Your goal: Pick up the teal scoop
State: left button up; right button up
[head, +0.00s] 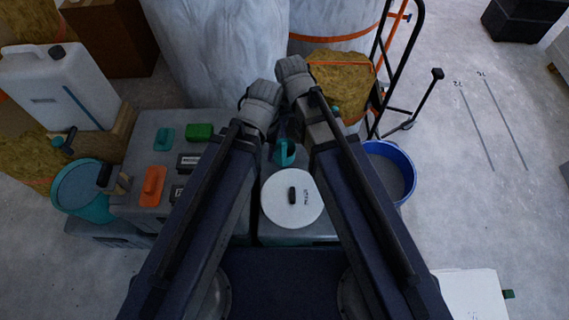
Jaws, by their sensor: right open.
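A teal scoop (285,152) shows in the gap between my two arms, just beyond the white round lid; my arms partly cover its surroundings. My right gripper (292,131) is open and only partly visible in the dark gap near the scoop. I cannot tell whether it touches the scoop. My left gripper is hidden behind my left arm.
The white lid (291,199) lies on a grey box. Another grey box (148,127) holds a green block (199,131), a small teal item (165,138) and an orange item (152,186).

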jog(key=m+b, duration=0.2)
jog(key=b, duration=1.6)
send_over(284, 151)
jog(key=w, duration=0.1)
jog(key=shift+y, duration=0.4)
jog(key=f, duration=2)
jog(key=shift+w+a+f, duration=0.15)
jog(key=shift+a+f, duration=0.15)
jog(key=shift+a, duration=0.05)
jog(key=shift+f, duration=0.1)
jog(key=f+b, duration=0.7)
jog(key=b, duration=0.1)
jog(key=shift+s+d+f, duration=0.2)
jog(key=shift+d+f, duration=0.15)
jog(key=shift+f, duration=0.05)
jog(key=shift+r, duration=0.1)
grip_shut()
